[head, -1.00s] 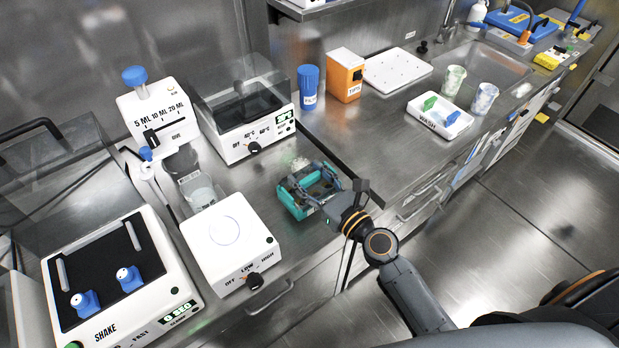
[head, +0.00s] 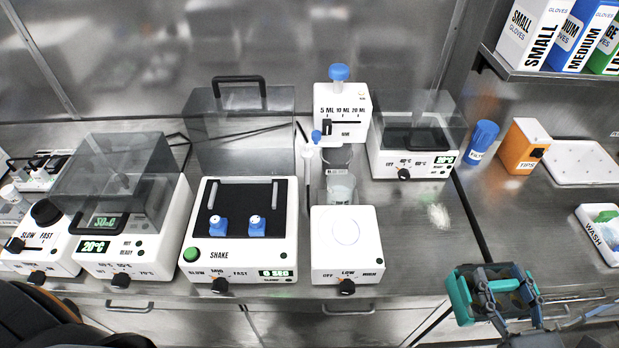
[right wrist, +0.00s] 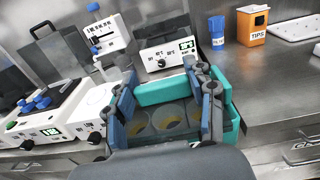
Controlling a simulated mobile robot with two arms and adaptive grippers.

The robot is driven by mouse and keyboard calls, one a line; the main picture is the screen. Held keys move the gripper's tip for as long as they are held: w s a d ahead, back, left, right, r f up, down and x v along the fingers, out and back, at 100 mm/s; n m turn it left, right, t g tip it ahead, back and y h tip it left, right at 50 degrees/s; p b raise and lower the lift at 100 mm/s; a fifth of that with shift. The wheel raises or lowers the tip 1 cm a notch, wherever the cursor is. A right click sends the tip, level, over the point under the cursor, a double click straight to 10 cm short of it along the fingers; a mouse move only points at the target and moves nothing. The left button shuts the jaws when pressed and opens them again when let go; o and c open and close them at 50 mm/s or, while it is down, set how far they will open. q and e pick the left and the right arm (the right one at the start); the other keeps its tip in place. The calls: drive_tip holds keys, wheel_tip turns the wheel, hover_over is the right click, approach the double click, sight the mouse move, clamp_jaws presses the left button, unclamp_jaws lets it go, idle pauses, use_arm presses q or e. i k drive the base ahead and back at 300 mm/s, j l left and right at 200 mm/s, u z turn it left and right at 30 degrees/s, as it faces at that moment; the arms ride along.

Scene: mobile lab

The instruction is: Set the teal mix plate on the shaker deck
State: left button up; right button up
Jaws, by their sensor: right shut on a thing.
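The teal mix plate (head: 459,300) is at the lower right of the head view, off the front edge of the counter. My right gripper (head: 502,278) is shut on it. In the right wrist view the teal plate (right wrist: 165,92) sits between the grey fingers, with round wells showing inside it. The shaker (head: 238,250), a white box marked SHAKE, stands on the counter left of the plate. Its black deck (head: 238,197) is bare except for two blue knobbed clamps and two grey bars. Its clear lid (head: 240,125) is raised behind the deck. My left gripper is out of view.
A white stirrer-like box (head: 346,250) stands just right of the shaker, with a dispenser (head: 342,105) behind it. A lidded heater block (head: 130,235) stands close on the left. The counter between the white box and the plate is clear.

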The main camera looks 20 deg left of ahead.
sight(242, 202)
drive_tip(key=k+l, duration=0.2)
drive_tip(key=k, duration=0.15)
drive_tip(key=i+l+u, duration=0.1)
drive_tip(key=u, duration=0.35)
drive_tip(key=l+u, duration=0.2)
drive_tip(key=u, duration=0.25)
drive_tip(key=i+u, duration=0.25)
drive_tip(key=i+j, duration=0.2)
